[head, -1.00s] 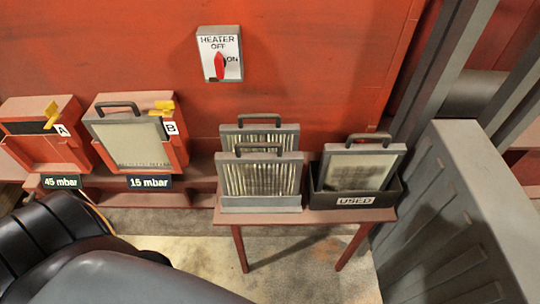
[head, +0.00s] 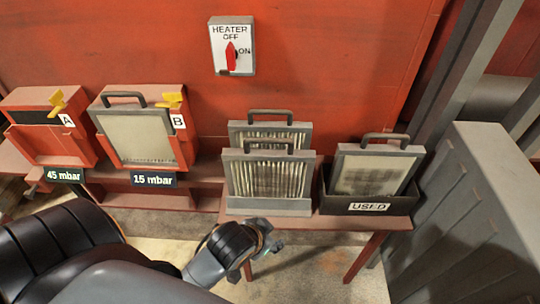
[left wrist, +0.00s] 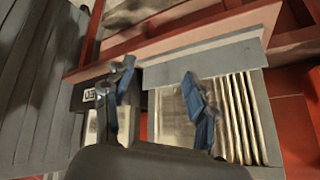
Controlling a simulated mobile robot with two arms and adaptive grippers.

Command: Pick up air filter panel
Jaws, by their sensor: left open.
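Two grey-framed air filter panels with handles stand upright, one behind the other, in a rack on a small red table: the front panel (head: 268,176) and the rear panel (head: 270,131). A third, darker-stained panel (head: 372,174) leans in a black bin marked USED (head: 368,205). A fourth panel (head: 135,135) sits in housing B. My left gripper (head: 268,238) is low in front of the table. In the left wrist view its two fingers (left wrist: 158,92) are apart with nothing held between them; the pleated front panel (left wrist: 242,115) lies beyond. My right gripper is out of view.
Housing A (head: 48,140), labelled 45 mbar, shows no panel; housing B is labelled 15 mbar. A heater switch (head: 232,50) is on the red wall. The red table (head: 318,223) stands beside a grey ribbed block (head: 478,200) on the right. Some floor shows below the table.

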